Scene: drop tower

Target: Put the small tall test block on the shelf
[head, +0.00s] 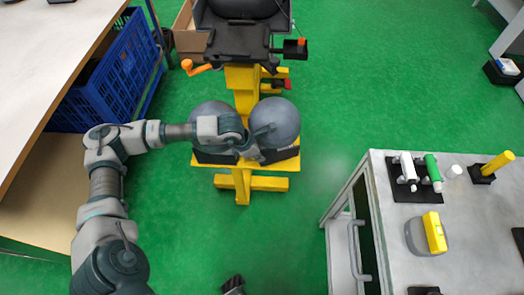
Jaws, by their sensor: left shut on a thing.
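My left gripper (260,148) is at the yellow stand, between two large grey balls, in front of the right ball (282,118). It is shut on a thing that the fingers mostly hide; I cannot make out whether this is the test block. A dark, finger-like tip (233,284) at the bottom edge may be my right gripper; its jaws cannot be read. A wooden lower board (45,185) under the left table looks like a shelf. A yellow block (435,232) lies on a round grey piece on the right bench.
The right bench (390,270) holds a black mat with white and green tools (432,170) and a yellow post (497,165). A blue crate (120,75) stands under the left table. The black-topped yellow stand (243,85) is ahead. Green floor (310,220) is clear between.

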